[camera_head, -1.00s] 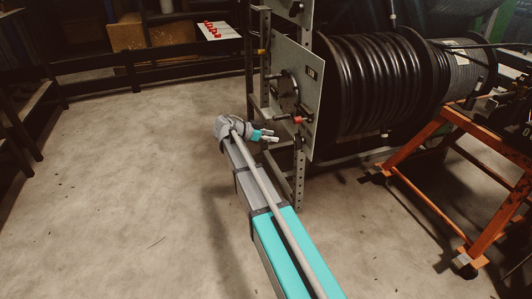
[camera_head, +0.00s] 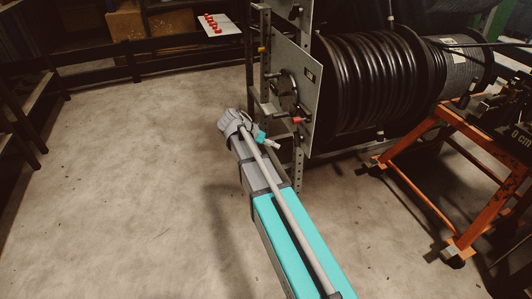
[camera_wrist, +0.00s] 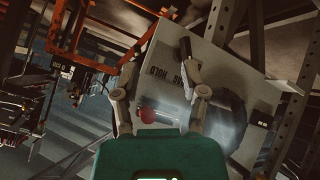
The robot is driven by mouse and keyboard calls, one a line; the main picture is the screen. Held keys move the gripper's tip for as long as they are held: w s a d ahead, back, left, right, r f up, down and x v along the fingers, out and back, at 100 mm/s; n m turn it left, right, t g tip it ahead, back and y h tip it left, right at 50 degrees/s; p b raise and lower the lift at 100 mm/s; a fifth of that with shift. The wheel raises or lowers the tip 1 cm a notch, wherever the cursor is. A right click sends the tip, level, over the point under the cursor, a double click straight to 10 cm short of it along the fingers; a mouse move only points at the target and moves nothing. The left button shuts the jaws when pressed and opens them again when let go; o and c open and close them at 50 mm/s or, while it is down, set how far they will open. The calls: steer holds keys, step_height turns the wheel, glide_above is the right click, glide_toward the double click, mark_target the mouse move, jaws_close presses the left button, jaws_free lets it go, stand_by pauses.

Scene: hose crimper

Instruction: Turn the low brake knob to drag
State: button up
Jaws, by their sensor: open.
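A red-tipped knob (camera_head: 297,120) sticks out near the lower edge of a pale panel (camera_head: 312,92) on the reel stand. I take it to be the low brake knob. In the wrist view the red knob (camera_wrist: 147,116) shows between my fingers, in front of the pale panel (camera_wrist: 222,62). Upside-down lettering (camera_wrist: 172,78) on the panel seems to read drag and hold. My gripper (camera_head: 274,145) is just left of and below the knob in the head view. In the wrist view my gripper (camera_wrist: 160,78) is open, fingers apart, holding nothing; contact with the knob is unclear.
A round dark hub (camera_head: 285,92) sits on the panel. A black hose reel (camera_head: 375,85) stands behind it. A perforated upright post (camera_head: 299,168) runs below the panel. An orange cart (camera_head: 405,178) stands right. The floor (camera_head: 130,180) at left is clear.

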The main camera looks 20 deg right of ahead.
steer(key=s+a+r+n+y+p, duration=0.3)
steer(key=s+n+p, duration=0.1)
steer(key=s+p, duration=0.1)
steer(key=s+a+r+n+y+p, duration=0.3)
steer(key=s+p, duration=0.3)
steer(key=s, duration=0.2)
steer(key=shift+n+y, duration=0.4)
steer(key=shift+n, duration=0.4)
steer(key=shift+r, duration=0.1)
steer(key=s+a+n+y, duration=0.3)
steer(key=s, duration=0.2)
step_height(320, 180, up, 27)
steer(key=p, duration=2.7)
steer(key=shift+a, duration=0.15)
steer(key=shift+w, duration=0.1)
